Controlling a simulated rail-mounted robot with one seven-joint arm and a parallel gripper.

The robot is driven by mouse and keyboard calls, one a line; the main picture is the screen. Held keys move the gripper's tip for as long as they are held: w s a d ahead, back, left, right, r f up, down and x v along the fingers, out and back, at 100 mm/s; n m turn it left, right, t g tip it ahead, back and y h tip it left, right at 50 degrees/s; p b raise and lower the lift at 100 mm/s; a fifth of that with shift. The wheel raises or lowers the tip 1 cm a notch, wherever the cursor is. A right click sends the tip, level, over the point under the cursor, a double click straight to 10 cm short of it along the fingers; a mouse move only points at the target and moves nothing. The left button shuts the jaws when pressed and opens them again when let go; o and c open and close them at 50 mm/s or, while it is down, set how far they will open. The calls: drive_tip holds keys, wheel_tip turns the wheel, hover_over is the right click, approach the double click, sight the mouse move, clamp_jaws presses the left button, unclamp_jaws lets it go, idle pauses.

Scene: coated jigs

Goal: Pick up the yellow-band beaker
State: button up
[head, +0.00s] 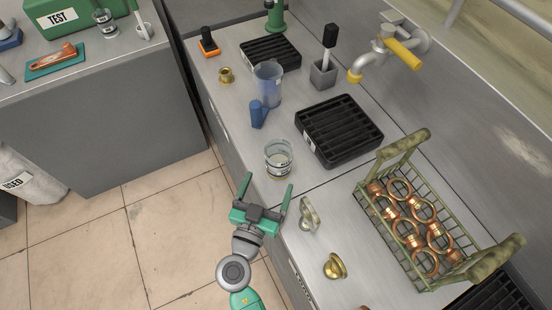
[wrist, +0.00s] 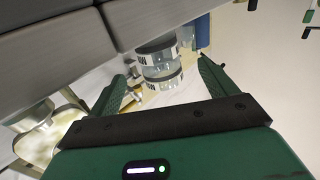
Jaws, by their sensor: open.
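A clear glass beaker (head: 278,158) with a white label stands upright near the front edge of the steel counter. It also shows in the wrist view (wrist: 160,66), between and beyond my fingers. A yellowish tint shows near its base there, but I cannot tell if it is a band. My gripper (head: 267,184) is open and empty, short of the beaker, with its green fingers pointing towards it. A second small beaker (head: 106,25) stands on the left bench; its band is too small to make out.
A blue holder (head: 258,114), a tall bluish beaker (head: 268,85) and a black rack (head: 339,130) stand behind the beaker. Brass (head: 335,266) and silver (head: 309,214) fittings lie right of my gripper. A wire basket (head: 419,235) of copper rings is further right.

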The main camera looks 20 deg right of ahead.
sight(275, 172)
drive_tip(key=x, duration=0.7)
drive_tip(key=shift+s+d+f+b, duration=0.1)
drive_tip(key=shift+s+f+b, duration=0.05)
drive_tip(key=shift+f+b, duration=0.15)
drive_tip(key=shift+s, duration=0.1)
drive_tip(key=shift+c, duration=0.2)
drive_tip(key=c, duration=1.1)
